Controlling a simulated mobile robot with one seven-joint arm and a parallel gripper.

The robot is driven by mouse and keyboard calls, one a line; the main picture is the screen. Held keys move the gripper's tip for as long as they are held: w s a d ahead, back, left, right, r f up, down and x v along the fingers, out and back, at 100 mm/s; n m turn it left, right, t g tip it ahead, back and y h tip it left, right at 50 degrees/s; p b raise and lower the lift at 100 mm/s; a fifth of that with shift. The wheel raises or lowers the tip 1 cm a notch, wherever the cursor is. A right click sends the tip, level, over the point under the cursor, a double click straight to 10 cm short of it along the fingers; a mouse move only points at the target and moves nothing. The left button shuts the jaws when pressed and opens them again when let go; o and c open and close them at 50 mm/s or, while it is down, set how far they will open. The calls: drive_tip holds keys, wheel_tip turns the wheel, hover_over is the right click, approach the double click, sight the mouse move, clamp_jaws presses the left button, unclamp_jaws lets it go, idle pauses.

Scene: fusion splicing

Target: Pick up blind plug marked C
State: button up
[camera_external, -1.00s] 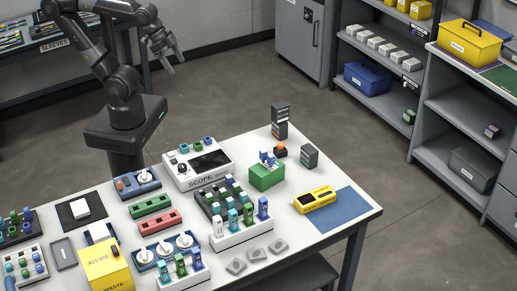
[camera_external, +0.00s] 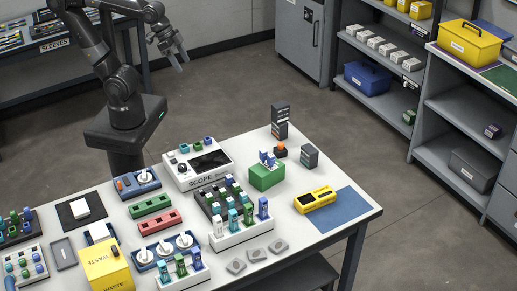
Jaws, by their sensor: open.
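My gripper (camera_external: 181,61) is open and empty, held in the air behind the table, well away from everything on it. I cannot make out a mark C on any part at this size. Small grey pieces (camera_external: 236,267) lie on the near edge of the white table (camera_external: 345,176); whether they are blind plugs, I cannot tell. A white rack with upright coloured plugs (camera_external: 242,234) stands mid-table, and a second white rack (camera_external: 183,274) stands at the near edge. A dark block with small coloured pieces (camera_external: 216,197) sits behind the first rack.
A SCOPE box (camera_external: 197,164), a green block (camera_external: 266,177), a yellow device (camera_external: 315,200) on a blue mat (camera_external: 350,211) and a yellow WASTE bin (camera_external: 106,266) crowd the table. Grey shelves (camera_external: 458,130) stand at the right. The floor between is clear.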

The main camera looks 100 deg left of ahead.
drive_tip(key=w+n+g, duration=0.1)
drive_tip(key=w+n, duration=0.1)
drive_tip(key=w, duration=0.8)
drive_tip(key=n+g+y, duration=0.1)
drive_tip(key=n+g, duration=0.2)
drive_tip(key=n, duration=0.2)
hover_over(279, 144)
wheel_tip(279, 144, down, 20)
drive_tip(key=f, duration=1.1)
drive_tip(key=shift+w+a+f, duration=0.15)
drive_tip(key=shift+a, duration=0.1)
drive_tip(key=c, duration=1.1)
